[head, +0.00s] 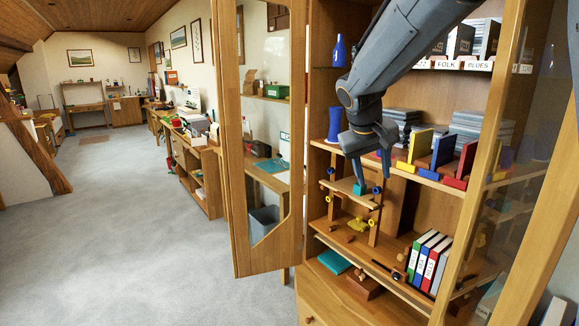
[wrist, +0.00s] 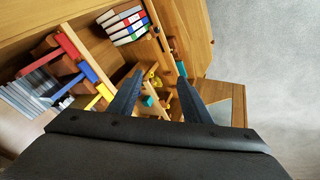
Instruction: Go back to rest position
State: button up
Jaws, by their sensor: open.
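My gripper (head: 370,178) is in front of the open cabinet's middle shelves, pointing down, with its two dark fingers apart. In the wrist view the fingers (wrist: 160,76) are spread with nothing held between them. A small wooden frame with yellow and blue knobs (head: 352,200) stands on the shelf just below. A small teal block (head: 360,188) shows at the fingertips in the head view; it also shows between the fingers in the wrist view (wrist: 148,101). I cannot tell whether a finger touches it. A yellow piece (head: 358,224) lies below the frame.
The cabinet's glazed left door (head: 238,150) stands open. Coloured bookends (head: 443,152) stand on the shelf to the right, above several binders (head: 428,258). A blue vase (head: 334,125) is close beside my wrist. Grey carpet (head: 130,220) is clear at left.

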jog(key=s+f+g+y, duration=0.1)
jog(key=s+f, duration=0.5)
jog(key=s, duration=0.3)
jog(key=s+a+f+g+y, duration=0.1)
jog(key=s+f, duration=0.5)
jog(key=s, duration=0.3)
jog(key=s+a+f+m+g+y, duration=0.1)
jog(key=s+f, duration=0.6)
jog(key=s, duration=0.2)
jog(key=shift+s+g+y, duration=0.25)
jog(key=shift+g+y, duration=0.05)
